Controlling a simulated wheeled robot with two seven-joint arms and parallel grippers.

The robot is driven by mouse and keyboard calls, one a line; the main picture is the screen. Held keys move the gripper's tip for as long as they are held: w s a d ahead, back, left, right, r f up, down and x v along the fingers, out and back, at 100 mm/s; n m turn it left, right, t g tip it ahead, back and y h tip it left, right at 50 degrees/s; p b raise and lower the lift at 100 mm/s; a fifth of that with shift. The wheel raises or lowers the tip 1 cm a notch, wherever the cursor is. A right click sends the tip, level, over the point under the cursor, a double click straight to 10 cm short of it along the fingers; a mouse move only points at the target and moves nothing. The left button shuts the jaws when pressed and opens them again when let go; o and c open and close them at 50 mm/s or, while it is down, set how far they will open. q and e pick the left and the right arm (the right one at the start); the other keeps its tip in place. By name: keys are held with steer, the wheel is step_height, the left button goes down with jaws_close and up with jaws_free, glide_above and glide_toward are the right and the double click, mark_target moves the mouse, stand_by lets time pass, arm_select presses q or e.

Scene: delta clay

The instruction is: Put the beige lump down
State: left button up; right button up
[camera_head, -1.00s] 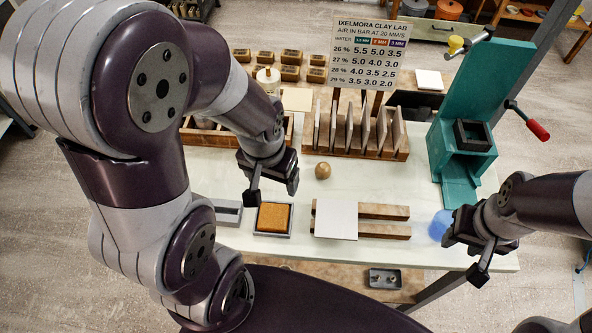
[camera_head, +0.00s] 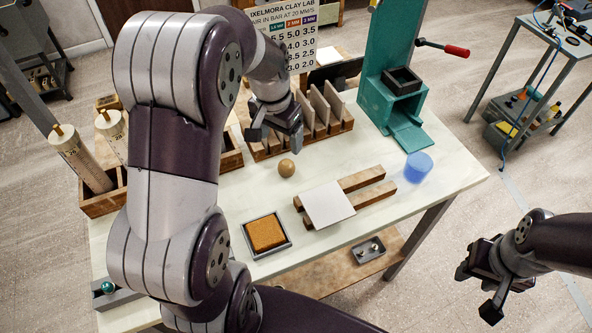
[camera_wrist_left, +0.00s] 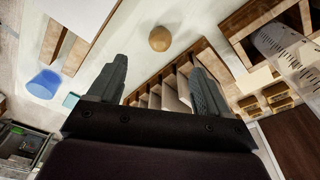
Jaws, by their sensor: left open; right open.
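The beige lump (camera_head: 287,168) is a small round ball resting on the pale table top, in front of the slotted wooden rack. In the left wrist view the lump (camera_wrist_left: 160,38) lies beyond my fingertips, apart from them. My left gripper (camera_head: 276,128) is open and empty, above the table near the rack, just behind the lump in the head view. Its two fingers (camera_wrist_left: 158,75) stand wide apart in the wrist view. My right gripper (camera_head: 476,290) is open and empty, out over the floor at the lower right, clear of the table.
The wooden rack (camera_head: 334,127) holds upright thin boards. A white tile (camera_head: 327,204) lies across two wooden bars. An orange sponge (camera_head: 265,234) sits in a grey tray. A blue cup (camera_head: 418,167) stands at the right, near a teal press (camera_head: 378,60). Table is bare around the lump.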

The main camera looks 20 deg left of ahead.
mark_target(286, 163)
arm_select(q)
steer(key=f, duration=0.4)
steer(key=w+f+p, duration=0.1)
steer(key=f, duration=0.3)
steer(key=w+f, duration=0.1)
steer(key=f, duration=0.3)
steer(key=shift+w+d+f, duration=0.1)
steer(key=shift+w+f, duration=0.05)
steer(key=c, duration=1.3)
steer(key=shift+o, duration=0.2)
steer(key=shift+r, duration=0.2)
